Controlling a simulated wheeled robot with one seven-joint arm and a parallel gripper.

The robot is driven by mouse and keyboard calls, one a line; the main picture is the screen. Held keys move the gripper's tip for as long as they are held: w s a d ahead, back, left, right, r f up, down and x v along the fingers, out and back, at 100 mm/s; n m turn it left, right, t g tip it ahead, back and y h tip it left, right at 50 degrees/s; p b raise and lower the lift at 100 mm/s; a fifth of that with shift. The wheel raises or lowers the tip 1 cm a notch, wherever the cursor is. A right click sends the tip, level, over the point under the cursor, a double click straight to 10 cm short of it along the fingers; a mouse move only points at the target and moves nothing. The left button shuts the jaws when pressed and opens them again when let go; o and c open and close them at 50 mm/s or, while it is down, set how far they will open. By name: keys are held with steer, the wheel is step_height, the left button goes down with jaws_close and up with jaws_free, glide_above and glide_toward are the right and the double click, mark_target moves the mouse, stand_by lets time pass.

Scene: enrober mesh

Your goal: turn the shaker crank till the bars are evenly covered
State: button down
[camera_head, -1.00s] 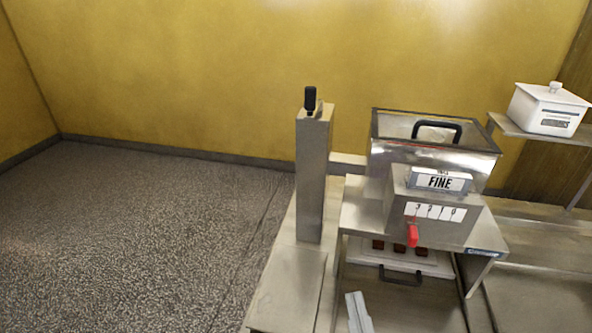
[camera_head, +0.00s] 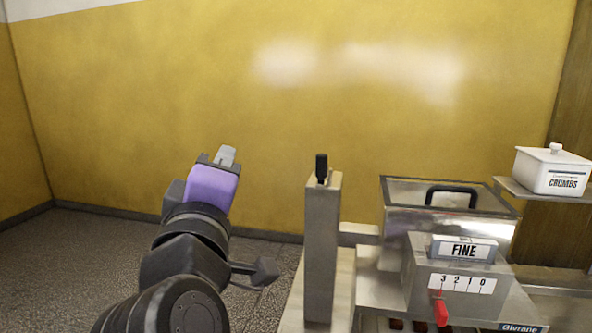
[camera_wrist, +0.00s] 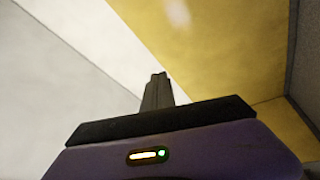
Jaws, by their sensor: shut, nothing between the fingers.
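My gripper (camera_head: 227,155) is shut and empty, raised in the air left of the machine, pointing up. In the wrist view its closed fingers (camera_wrist: 158,90) point at the ceiling and yellow wall. The shaker (camera_head: 450,215) is a metal hopper with a clear top and black handle. A grey post (camera_head: 322,250) stands at its left, joined by a short arm, with a black upright knob (camera_head: 321,165) on top, which looks like the crank handle. My gripper is well apart from it. The brown bars (camera_head: 397,324) barely show at the bottom edge; their covering cannot be judged.
A box marked FINE (camera_head: 464,249) sits above a 3-2-1-0 scale (camera_head: 461,283) with a red lever (camera_head: 439,312). A white CRUMBS tub (camera_head: 553,171) stands on a shelf at right. The space between my gripper and the post is clear.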

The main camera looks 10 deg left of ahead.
mark_target(324, 167)
steer(key=w+d+f+g+h+p, duration=0.2)
steer(key=w+d+f+h, duration=0.1)
steer(key=w+d+h, duration=0.4)
steer(key=shift+w+d+p, duration=0.4)
steer(key=shift+w+d, duration=0.9)
steer(key=shift+d, duration=0.3)
steer(key=shift+d, duration=0.1)
